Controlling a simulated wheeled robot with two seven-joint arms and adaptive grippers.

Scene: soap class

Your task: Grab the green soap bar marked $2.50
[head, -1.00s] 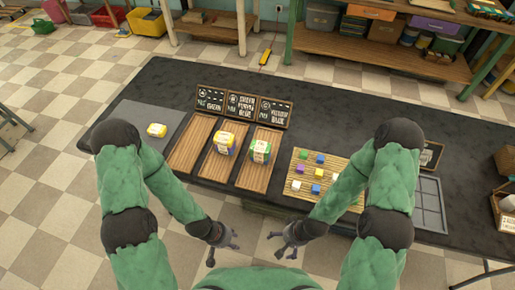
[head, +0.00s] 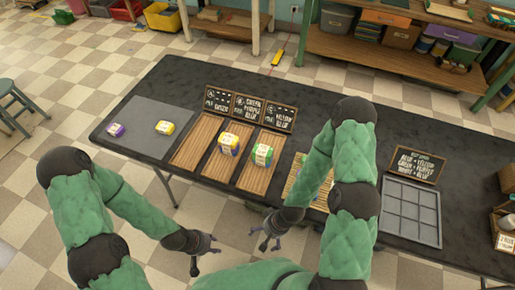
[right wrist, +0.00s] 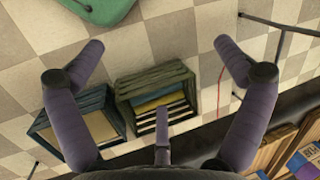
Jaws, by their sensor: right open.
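A soap bar with green ends and a pale wrapper (head: 262,155) sits on the right wooden tray on the dark table. Its price marking is too small to read. My left gripper (head: 205,257) is open and empty, in front of the table's near edge. My right gripper (head: 266,236) is open and empty, below and apart from the green soap. In the right wrist view its spread fingers (right wrist: 158,52) have only floor and crates beyond them.
A purple soap (head: 116,130) and a yellow soap (head: 164,128) lie on a grey mat (head: 148,112). Small chalkboards (head: 250,107) stand behind the trays. A grey compartment tray (head: 410,212) lies at right. Crates (right wrist: 160,95) stand on the floor. My right arm partly hides a slatted board (head: 300,180).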

